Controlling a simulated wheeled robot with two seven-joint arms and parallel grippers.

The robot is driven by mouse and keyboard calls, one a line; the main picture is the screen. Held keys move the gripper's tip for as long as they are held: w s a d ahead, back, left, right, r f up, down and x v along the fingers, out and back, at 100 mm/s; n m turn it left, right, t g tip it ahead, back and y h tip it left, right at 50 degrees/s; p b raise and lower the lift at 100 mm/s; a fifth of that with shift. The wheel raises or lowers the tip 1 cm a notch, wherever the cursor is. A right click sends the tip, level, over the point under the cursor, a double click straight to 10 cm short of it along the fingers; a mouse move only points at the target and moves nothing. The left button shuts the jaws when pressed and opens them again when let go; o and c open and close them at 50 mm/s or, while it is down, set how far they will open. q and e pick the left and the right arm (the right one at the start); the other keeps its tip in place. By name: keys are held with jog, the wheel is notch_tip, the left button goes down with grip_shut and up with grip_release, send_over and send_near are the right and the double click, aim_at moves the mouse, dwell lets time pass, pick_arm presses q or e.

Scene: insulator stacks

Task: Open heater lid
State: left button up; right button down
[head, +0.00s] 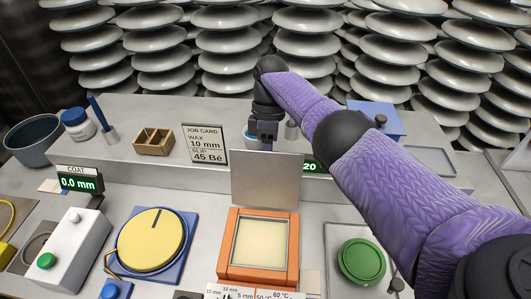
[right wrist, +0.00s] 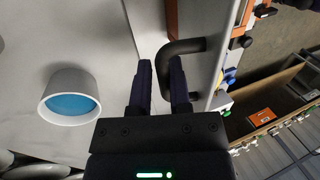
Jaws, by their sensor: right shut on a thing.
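The heater (head: 236,262) is an orange box with a pale yellow square inside its frame, at the front centre in the head view. Its grey lid (head: 264,180) stands upright along the heater's back edge, so the inside shows. My right gripper (head: 264,138) is behind the lid's top edge. In the right wrist view the gripper (right wrist: 160,78) is shut on the lid's dark bent handle (right wrist: 186,46), which passes between the fingers. The lid hides the fingertips in the head view. My left gripper is not in view.
A job card (head: 205,143) and a wooden box (head: 154,141) stand on the back ledge. A yellow disc on a blue base (head: 150,240) is left of the heater, and a green round jar (head: 361,261) is right. A white cup with blue contents (right wrist: 70,97) stands near the gripper.

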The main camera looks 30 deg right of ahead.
jog(key=c, duration=0.8)
grip_release()
jog(key=shift+w+d+f, duration=0.15)
jog(key=shift+w+d, duration=0.1)
jog(key=shift+d, duration=0.15)
jog(key=shift+c, duration=0.2)
jog(key=shift+o, duration=0.8)
jog(key=shift+w+d+f, duration=0.15)
jog(key=shift+w+d, duration=0.05)
jog(key=shift+d, duration=0.1)
jog(key=shift+s, duration=0.2)
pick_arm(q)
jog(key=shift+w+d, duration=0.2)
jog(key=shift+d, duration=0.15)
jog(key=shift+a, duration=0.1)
pick_arm(e)
jog(key=shift+a+r, duration=0.2)
jog(key=shift+a, duration=0.05)
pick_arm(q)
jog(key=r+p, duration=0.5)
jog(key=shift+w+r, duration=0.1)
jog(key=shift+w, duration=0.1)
pick_arm(e)
notch_tip(320, 180, up, 10)
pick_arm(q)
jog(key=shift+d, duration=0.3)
pick_arm(e)
jog(key=shift+f, duration=0.1)
